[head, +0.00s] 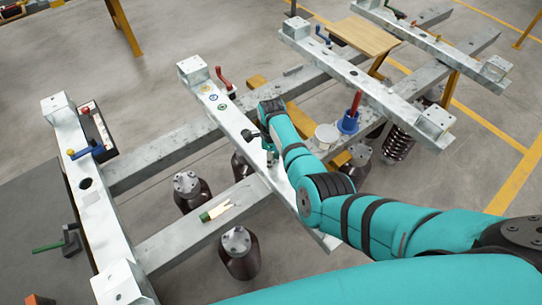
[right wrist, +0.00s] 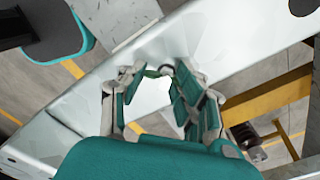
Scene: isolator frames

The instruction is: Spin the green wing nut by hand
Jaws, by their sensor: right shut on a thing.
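The green wing nut (right wrist: 151,73) shows as a small green piece between my right fingertips in the right wrist view, over the pale metal beam (right wrist: 85,97). My right gripper (right wrist: 156,72) is shut on it, with a finger on each side. The fingers hide much of the nut. A small dark round part sits beside the green piece. In the head view my right gripper (head: 268,156) is at the middle beam (head: 238,122), and I cannot make out the nut there. My left gripper is not in view.
A red crank (head: 222,79) stands near the beam's far end. A green-ended tool (head: 216,210) lies on the cross beam. Dark insulators (head: 238,250) stand below. A blue crank (head: 86,151) is on the left beam.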

